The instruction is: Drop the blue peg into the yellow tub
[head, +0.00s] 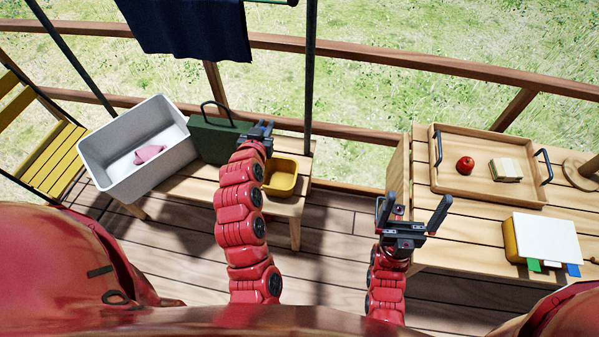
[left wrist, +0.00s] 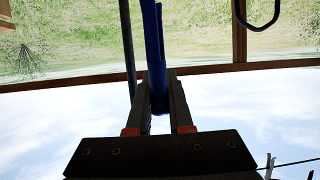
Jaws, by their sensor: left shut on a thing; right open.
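In the left wrist view, my left gripper (left wrist: 160,92) is shut on the blue peg (left wrist: 153,40), which stretches away past the fingertips. In the head view, my left gripper (head: 262,131) is by the back left of the yellow tub (head: 282,192), beside the green box. I cannot make out the peg in the head view. The tub stands on the low wooden bench, with its left side partly covered by my left arm. I see nothing in the visible part of the tub.
On the bench (head: 183,187), a green box with a handle (head: 212,141) and a white bin (head: 110,170) holding a pink thing (head: 149,154) stand left of the tub. The right-hand table (head: 450,226) bears a tray (head: 452,182) and books (head: 541,240). A dark pole (head: 309,80) rises behind the tub.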

